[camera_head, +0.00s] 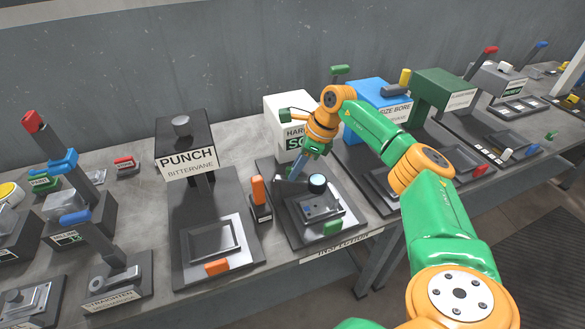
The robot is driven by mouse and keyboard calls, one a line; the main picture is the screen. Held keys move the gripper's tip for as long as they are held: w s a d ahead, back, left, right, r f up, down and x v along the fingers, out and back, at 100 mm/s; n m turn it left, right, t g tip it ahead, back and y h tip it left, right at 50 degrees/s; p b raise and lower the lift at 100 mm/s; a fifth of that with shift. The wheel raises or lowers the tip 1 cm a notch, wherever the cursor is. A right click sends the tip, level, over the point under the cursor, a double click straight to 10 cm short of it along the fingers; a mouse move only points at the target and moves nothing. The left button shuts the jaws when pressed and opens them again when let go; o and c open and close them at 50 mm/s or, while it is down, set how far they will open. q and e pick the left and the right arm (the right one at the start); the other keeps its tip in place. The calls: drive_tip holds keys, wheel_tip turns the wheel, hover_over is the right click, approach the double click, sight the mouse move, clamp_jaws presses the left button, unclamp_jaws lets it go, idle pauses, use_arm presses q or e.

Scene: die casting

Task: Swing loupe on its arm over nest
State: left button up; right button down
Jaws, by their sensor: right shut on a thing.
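The loupe (317,182) has a round pale-blue lens and a dark arm. It is at the inspection station in the middle of the bench, appearing over the back edge of the nest (341,213). The nest is a dark raised block holding a grey metal part (318,207). My right gripper (297,171) reaches down from above, just left of the lens, and is shut on the loupe's arm or handle. The exact grip point is small and partly hidden by the fingers. My left gripper is out of view.
The punch station (184,150) stands to the left, with an orange upright handle (258,190) between. A white hardness tester (285,108) is right behind my right gripper. Blue (375,92) and green (443,88) machines stand to the right. A green block (333,228) sits at the nest's front.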

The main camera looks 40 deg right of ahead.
drive_tip(key=shift+r, duration=0.1)
drive_tip(key=c, duration=0.8)
unclamp_jaws()
drive_tip(key=shift+c, duration=0.2)
drive_tip(key=v, duration=0.7)
drive_tip(key=shift+b, duration=0.4)
drive_tip(key=shift+d, duration=0.1)
